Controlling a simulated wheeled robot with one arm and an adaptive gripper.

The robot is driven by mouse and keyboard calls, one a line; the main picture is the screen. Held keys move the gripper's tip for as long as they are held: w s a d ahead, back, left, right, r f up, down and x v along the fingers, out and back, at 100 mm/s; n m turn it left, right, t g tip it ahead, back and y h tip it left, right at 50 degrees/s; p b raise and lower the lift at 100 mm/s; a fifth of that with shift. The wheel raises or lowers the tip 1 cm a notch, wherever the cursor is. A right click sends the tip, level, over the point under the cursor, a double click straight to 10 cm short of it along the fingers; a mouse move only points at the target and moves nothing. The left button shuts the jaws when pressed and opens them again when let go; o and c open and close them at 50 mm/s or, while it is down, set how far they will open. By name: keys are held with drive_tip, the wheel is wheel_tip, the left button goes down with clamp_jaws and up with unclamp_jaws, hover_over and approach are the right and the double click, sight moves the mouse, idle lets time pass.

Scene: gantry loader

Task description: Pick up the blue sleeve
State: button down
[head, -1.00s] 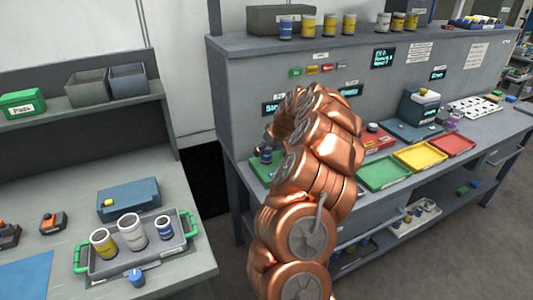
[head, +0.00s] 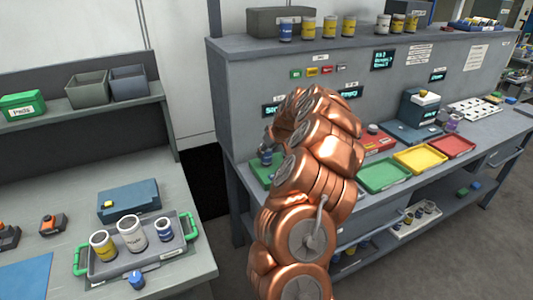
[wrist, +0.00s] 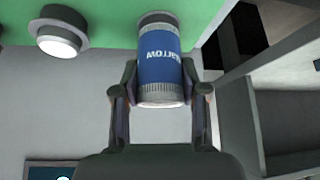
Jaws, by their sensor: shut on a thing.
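A blue sleeve (wrist: 160,68) with a white "NARROW" label and pale ribbed ends is between the fingers of my gripper (wrist: 160,98) in the wrist view. The gripper is shut on it, one finger on each side. In the head view the same sleeve (head: 266,158) shows at the green board, left of my copper arm, which hides most of the gripper. Its far end is close to the green surface (wrist: 100,12); I cannot tell whether it touches.
A round white-faced part (wrist: 58,42) sits beside the sleeve on the green. Green (head: 383,174), yellow (head: 420,156) and red (head: 452,145) trays lie to the right. A grey tray (head: 96,268) with several sleeves stands on the left bench. Another blue sleeve (head: 286,30) is on the shelf.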

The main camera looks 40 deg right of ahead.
drive_tip(key=shift+w+r+b, duration=0.1)
drive_tip(key=shift+r+b, duration=0.55)
drive_tip(key=shift+r, duration=0.9)
drive_tip(key=shift+s+a+r, duration=0.1)
drive_tip(key=shift+s+r, duration=0.1)
drive_tip(key=s+a+b, duration=0.2)
drive_tip(key=s+a, duration=0.1)
drive_tip(key=s, duration=0.4)
drive_tip(key=s+a+r+b, duration=0.1)
drive_tip(key=s+a+b, duration=0.1)
drive_tip(key=s, duration=0.5)
drive_tip(key=shift+s+a+r+b, duration=0.3)
drive_tip(key=shift+a+b, duration=0.1)
drive_tip(key=shift+b, duration=0.2)
drive_tip(key=shift+r, duration=0.1)
drive_tip(key=shift+r, duration=2.1)
